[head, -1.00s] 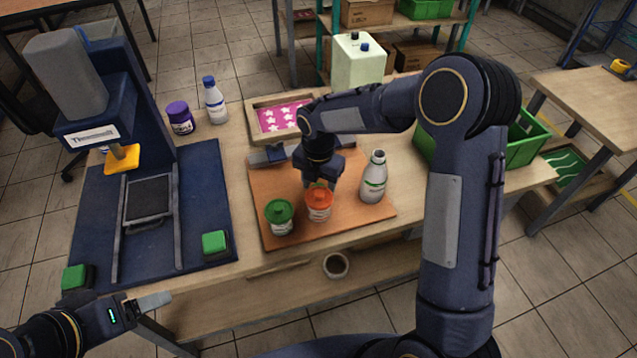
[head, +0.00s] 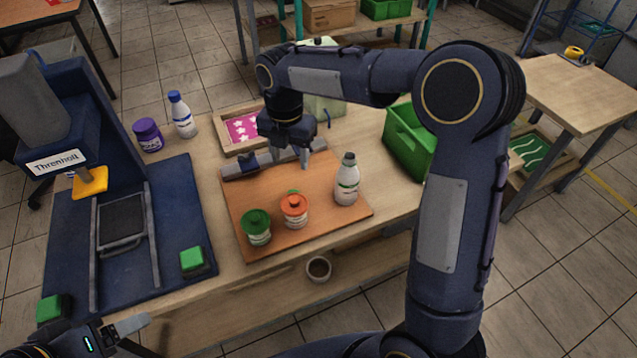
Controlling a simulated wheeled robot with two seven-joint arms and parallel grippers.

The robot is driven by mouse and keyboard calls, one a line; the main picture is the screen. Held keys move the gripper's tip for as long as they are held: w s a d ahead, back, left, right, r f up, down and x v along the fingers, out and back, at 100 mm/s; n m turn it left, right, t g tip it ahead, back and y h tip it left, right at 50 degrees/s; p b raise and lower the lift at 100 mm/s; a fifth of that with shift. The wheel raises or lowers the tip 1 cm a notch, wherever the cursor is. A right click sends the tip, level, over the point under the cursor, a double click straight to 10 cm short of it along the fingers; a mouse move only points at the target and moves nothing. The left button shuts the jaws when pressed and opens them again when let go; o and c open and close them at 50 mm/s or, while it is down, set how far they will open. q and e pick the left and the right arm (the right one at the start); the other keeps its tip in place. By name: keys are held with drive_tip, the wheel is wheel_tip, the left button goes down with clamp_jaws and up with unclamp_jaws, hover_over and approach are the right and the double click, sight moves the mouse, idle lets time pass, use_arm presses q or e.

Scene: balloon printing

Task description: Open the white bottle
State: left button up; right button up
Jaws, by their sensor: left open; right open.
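A white bottle with a dark grey cap and a green band (head: 347,186) stands upright on the right part of the orange-brown board (head: 320,221). Its cap is on. Another white bottle with a blue cap and a blue label (head: 184,118) stands upright on the table at the back left, also capped. My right gripper (head: 290,160) points down above the back of the board, left of and behind the grey-capped bottle. Its fingers are apart with nothing between them. My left gripper (head: 128,338) is at the bottom left edge, partly cut off, open and away from both bottles.
A green-lidded jar (head: 256,229) and an orange-lidded jar (head: 294,212) stand on the board. A purple jar (head: 148,135) is beside the blue-capped bottle. A blue press (head: 63,135) fills the left. A green crate (head: 407,148) is at the right, partly behind my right arm.

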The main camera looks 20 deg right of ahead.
drive_tip(key=s+d+r+m+t+y, duration=0.1)
drive_tip(key=s+d+r+m, duration=0.2)
drive_tip(key=s+m, duration=0.4)
drive_tip(key=s+d+r+m+t+y, duration=0.1)
drive_tip(key=s+d+r+m+t, duration=0.2)
drive_tip(key=s+m, duration=0.45)
drive_tip(key=s+f+m+t+y+p, duration=0.1)
drive_tip(key=s+m+p, duration=0.1)
drive_tip(key=s+m, duration=1)
drive_tip(key=shift+s+f+m+t+y, duration=0.3)
drive_tip(key=shift+m+y, duration=0.1)
drive_tip(key=shift+m, duration=1.05)
